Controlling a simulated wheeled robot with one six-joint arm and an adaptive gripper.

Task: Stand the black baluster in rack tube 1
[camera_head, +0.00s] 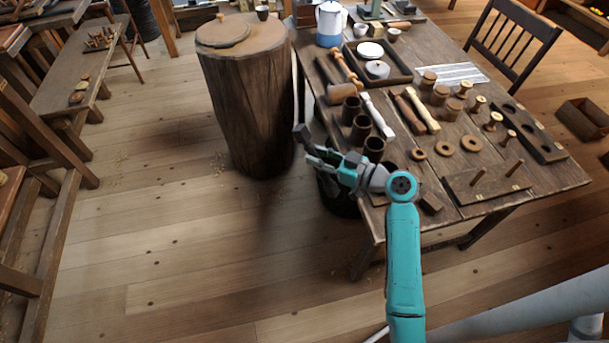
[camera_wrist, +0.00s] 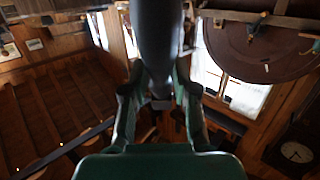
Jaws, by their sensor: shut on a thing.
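My gripper (camera_head: 316,155) is shut on the black baluster (camera_head: 301,134), out beyond the left edge of the workbench. In the wrist view the black baluster (camera_wrist: 158,40) is a dark turned shaft between the two fingers, running up out of the picture; its far end is not seen there. No number is legible. My arm hides the row's near end.
A dark bin (camera_head: 338,195) stands below my gripper. A tree-stump block (camera_head: 250,100) stands to the left. The floor between is clear.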

